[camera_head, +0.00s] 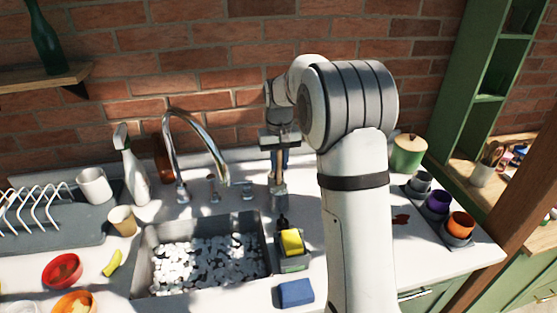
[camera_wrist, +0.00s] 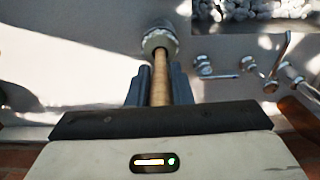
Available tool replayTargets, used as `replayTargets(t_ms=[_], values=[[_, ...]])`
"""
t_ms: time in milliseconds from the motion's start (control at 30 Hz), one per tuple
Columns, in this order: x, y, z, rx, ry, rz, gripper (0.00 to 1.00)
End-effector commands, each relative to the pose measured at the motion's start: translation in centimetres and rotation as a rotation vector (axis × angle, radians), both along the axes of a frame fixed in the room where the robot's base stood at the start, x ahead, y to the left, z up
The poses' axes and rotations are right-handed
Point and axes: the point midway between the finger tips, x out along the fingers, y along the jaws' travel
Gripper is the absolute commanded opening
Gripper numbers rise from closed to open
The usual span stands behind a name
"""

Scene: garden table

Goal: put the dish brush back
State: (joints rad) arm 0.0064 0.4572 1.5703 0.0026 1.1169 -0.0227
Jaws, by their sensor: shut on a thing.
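My gripper (camera_head: 280,160) is behind the sink's right back corner, partly hidden by my own arm. In the wrist view my gripper (camera_wrist: 160,75) is shut on the dish brush's wooden handle (camera_wrist: 159,92), which runs between the two dark fingers. The far end of the handle meets a round, pale grey piece (camera_wrist: 158,38). I cannot tell whether this is the brush head or a holder around it. In the head view a grey upright piece (camera_head: 278,192) shows below the fingers, close to the counter.
The sink (camera_head: 140,262) holds many white lumps. The curved tap (camera_head: 180,150) stands left of my gripper. A caddy (camera_head: 293,265) with a yellow sponge (camera_head: 292,242) and a blue sponge (camera_head: 295,292) are in front. A green canister (camera_head: 408,155) stands right.

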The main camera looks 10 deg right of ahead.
Motion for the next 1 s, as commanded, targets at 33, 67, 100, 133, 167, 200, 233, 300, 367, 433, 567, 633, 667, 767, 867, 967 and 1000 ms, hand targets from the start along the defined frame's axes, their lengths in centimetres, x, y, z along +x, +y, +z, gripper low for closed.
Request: replayTargets(t_ms=[33,67,100,133,167,200,233,300,367,433,567,633,667,767,867,967,1000], values=[[0.0,0.0,-1.0,0.000,0.001,0.000,0.00],[0.0,0.0,-1.4,0.000,0.001,0.000,0.00],[0.0,0.0,-1.8,0.000,0.001,0.001,0.00],[0.0,0.0,-2.1,0.000,0.001,0.001,0.00],[0.0,0.0,-2.4,0.000,0.001,0.001,0.00],[0.0,0.1,-2.8,0.000,0.001,0.001,0.00],[0.0,0.1,-3.0,0.000,0.001,0.001,0.00],[0.0,0.1,-3.5,0.000,0.000,0.001,0.00],[0.0,0.1,-3.7,0.000,0.000,0.001,0.00],[0.0,0.1,-3.8,0.000,0.000,0.001,0.00],[0.0,0.1,-3.7,0.000,0.000,0.002,0.00],[0.0,0.1,-3.7,0.000,0.000,0.002,0.00],[0.0,0.1,-3.7,0.000,0.000,0.002,0.00],[0.0,0.1,-3.7,0.000,0.000,0.002,0.00],[0.0,0.1,-3.7,0.000,0.000,0.002,0.00],[0.0,0.2,-3.6,0.000,0.000,0.003,0.00],[0.0,0.2,-3.6,0.000,0.000,0.003,0.00]])
